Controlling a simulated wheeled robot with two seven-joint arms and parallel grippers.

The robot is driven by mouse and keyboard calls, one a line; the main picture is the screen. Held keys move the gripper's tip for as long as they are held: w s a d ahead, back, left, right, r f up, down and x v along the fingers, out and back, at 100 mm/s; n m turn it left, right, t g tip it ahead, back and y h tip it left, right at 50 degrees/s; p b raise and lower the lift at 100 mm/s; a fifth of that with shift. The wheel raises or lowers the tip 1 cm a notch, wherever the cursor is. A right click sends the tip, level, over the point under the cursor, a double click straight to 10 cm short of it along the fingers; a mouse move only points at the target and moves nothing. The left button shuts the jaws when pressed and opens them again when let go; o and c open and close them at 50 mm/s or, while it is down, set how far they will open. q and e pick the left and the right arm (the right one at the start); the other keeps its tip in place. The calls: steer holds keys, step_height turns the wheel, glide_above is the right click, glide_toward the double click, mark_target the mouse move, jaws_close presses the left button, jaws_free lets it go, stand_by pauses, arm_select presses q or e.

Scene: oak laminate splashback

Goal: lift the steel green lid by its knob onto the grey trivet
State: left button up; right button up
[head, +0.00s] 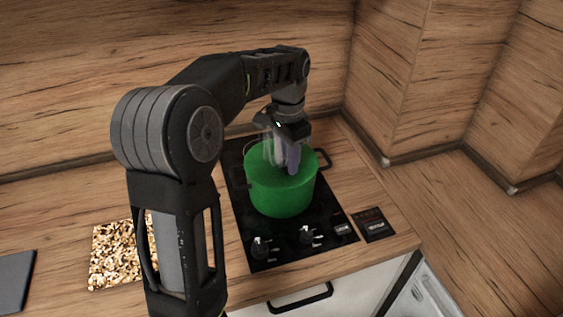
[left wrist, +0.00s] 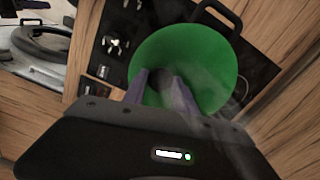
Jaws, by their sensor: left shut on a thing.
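The green lid (left wrist: 203,60) covers the green pot (head: 283,194), which stands on the black hob. My left gripper (head: 284,165) reaches down from above to the middle of the lid, and its fingers are shut on the dark knob (left wrist: 163,78). In the left wrist view the left gripper (left wrist: 160,85) has one finger on each side of the knob. The lid appears to rest on the pot; I cannot tell whether there is a gap. I cannot make out a grey trivet for certain; a dark grey flat slab (head: 15,280) lies at the far left. My right gripper is out of view.
The black hob (head: 263,232) has knobs along its front. A speckled brown and cream board (head: 113,262) lies left of it, partly behind my arm. A small dark panel (head: 374,224) sits at the right. Wooden walls close off the back. Faint steam shows near the pot.

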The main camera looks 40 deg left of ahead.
arm_select(q)
jaws_close()
stand_by(0.5)
steer(key=shift+r, duration=0.15)
stand_by(0.4)
steer(key=shift+r+b, duration=0.3)
steer(key=shift+r, duration=0.25)
step_height(320, 180, up, 2)
steer(key=shift+r+b, duration=0.1)
steer(key=shift+b, duration=0.25)
steer(key=s+d+b, duration=0.1)
steer(key=s+d, duration=0.9)
steer(key=d, duration=0.4)
steer(key=shift+s+d+b, duration=0.15)
steer(key=shift+d+b, duration=0.15)
steer(key=shift+d, duration=0.1)
